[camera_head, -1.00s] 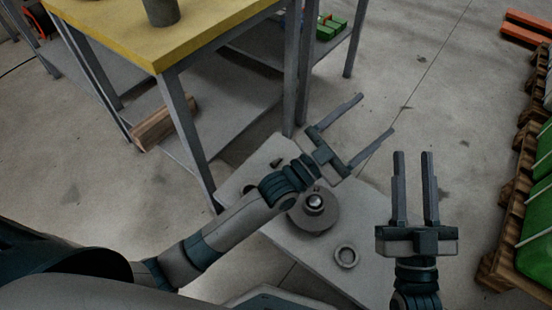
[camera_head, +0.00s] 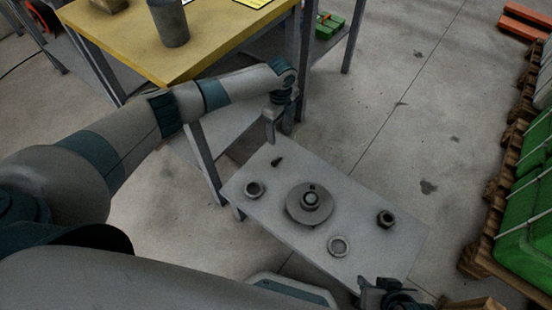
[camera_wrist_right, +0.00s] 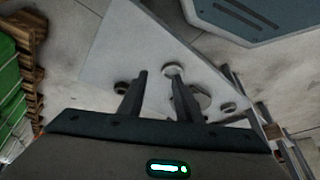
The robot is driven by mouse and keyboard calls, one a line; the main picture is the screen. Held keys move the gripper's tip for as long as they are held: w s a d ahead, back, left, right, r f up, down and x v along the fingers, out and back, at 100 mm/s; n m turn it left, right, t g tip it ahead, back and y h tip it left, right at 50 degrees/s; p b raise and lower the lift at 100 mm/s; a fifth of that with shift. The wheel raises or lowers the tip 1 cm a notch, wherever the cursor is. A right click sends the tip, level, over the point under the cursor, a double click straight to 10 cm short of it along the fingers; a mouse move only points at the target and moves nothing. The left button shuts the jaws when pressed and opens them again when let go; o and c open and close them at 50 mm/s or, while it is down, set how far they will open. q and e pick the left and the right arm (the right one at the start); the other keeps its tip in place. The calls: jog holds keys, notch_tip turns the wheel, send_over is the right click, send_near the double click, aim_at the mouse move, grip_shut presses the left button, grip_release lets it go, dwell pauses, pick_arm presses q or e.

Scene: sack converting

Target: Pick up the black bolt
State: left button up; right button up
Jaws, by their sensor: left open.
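The black bolt (camera_head: 277,161) is a small dark piece lying near the far left end of the low grey table (camera_head: 362,262). My left gripper (camera_head: 271,138) points down over that end, a little above and left of the bolt in the head view. It is open and apart from the bolt, and its fingers overlap from this angle. My right gripper (camera_head: 372,288) is at the table's near right end. In the right wrist view its two fingers (camera_wrist_right: 158,85) stand apart with nothing held between them. I cannot make out the bolt in that view.
On the table are a round flange (camera_head: 309,214), a pale ring (camera_head: 339,246), a nut-like piece (camera_head: 254,189) and a dark nut (camera_head: 386,218). A yellow-topped bench (camera_head: 215,52) stands behind at left. Pallets with green sacks (camera_head: 528,235) line the right.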

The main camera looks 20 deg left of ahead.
aim_at(279, 159)
pick_arm(q)
jog(key=shift+a+r, duration=0.1)
jog(key=shift+a, duration=0.1)
pick_arm(e)
jog(key=shift+s+f, duration=0.1)
jog(key=shift+s, duration=0.1)
